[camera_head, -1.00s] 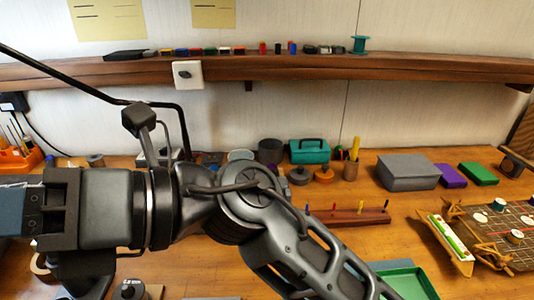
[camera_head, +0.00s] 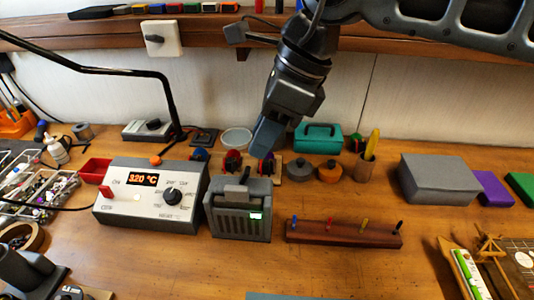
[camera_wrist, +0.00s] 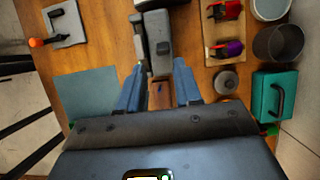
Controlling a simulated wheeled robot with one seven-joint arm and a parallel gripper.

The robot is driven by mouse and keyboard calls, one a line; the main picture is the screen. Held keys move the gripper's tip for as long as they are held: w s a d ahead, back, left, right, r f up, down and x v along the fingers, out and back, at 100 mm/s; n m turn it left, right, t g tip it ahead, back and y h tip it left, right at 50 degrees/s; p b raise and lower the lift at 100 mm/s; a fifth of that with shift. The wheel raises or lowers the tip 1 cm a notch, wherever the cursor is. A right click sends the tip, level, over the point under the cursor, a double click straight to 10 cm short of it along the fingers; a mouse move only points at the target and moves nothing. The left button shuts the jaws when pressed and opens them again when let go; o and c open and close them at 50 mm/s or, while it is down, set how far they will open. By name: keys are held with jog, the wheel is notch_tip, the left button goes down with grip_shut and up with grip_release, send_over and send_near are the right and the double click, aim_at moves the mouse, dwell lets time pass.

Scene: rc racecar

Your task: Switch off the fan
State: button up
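A dark grey slatted box that looks like the fan (camera_head: 238,222) stands on the bench, with a lit pale-green patch on its front right. I cannot tell which part is its switch. My gripper (camera_head: 266,140) points down, above and a little behind and right of this box in the head view. In the wrist view the box (camera_wrist: 157,45) lies just beyond the fingers. My gripper (camera_wrist: 158,92) is open there, its two blue fingers apart, with nothing held between them; bench and part of a brown wooden piece show in the gap.
A grey heater unit (camera_head: 152,195) with a red display is left of the box. A wooden peg rack (camera_head: 343,234) is to the right. A teal toolbox (camera_head: 318,137) and round pots (camera_head: 300,169) stand behind. A white switch plate (camera_head: 161,38) is on the shelf edge.

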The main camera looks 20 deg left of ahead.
aim_at(247, 169)
jog(key=p+x, duration=0.1)
jog(key=x, duration=0.6)
jog(key=shift+w+f+p, duration=0.2)
jog(key=shift+f+p, duration=0.15)
jog(key=shift+p, duration=0.05)
jog(key=shift+c, duration=0.2)
grip_shut()
